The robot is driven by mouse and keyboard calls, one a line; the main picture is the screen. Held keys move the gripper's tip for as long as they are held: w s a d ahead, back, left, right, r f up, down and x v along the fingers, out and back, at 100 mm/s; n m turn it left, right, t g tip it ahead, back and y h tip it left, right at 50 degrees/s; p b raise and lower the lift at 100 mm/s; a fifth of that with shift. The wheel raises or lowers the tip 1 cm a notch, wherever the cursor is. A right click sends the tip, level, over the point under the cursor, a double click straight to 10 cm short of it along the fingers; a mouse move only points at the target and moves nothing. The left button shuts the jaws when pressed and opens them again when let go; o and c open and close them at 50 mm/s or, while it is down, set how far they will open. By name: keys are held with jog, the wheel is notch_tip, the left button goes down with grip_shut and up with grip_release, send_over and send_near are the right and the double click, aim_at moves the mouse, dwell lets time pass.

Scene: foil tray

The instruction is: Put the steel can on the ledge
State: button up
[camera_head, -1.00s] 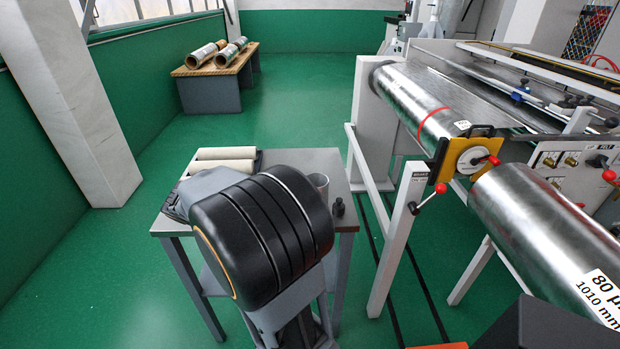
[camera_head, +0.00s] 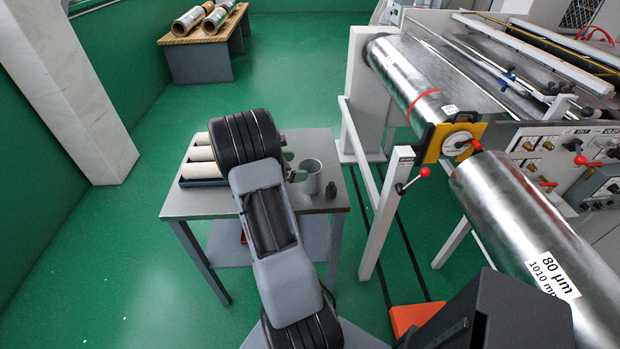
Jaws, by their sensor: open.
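The steel can (camera_head: 312,178) is a grey, open-topped cylinder standing upright on the right part of the grey work table (camera_head: 200,206). My gripper (camera_head: 293,170) is mostly hidden behind my own arm. Only small dark parts show at the arm's right edge, just left of the can. The gripper is open, and I cannot tell whether it touches the can. I cannot make out for certain which surface is the ledge.
A small black object (camera_head: 331,190) stands right of the can. Pale rolls (camera_head: 200,154) lie in a dark holder on the table's left. The roller machine (camera_head: 420,80) and a large steel roll (camera_head: 520,220) fill the right.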

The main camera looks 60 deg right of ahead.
aim_at(319, 166)
jog(key=shift+p+x, duration=0.8)
jog(key=shift+x, duration=2.3)
jog(key=shift+s+a, duration=0.1)
jog(key=c, duration=1.3)
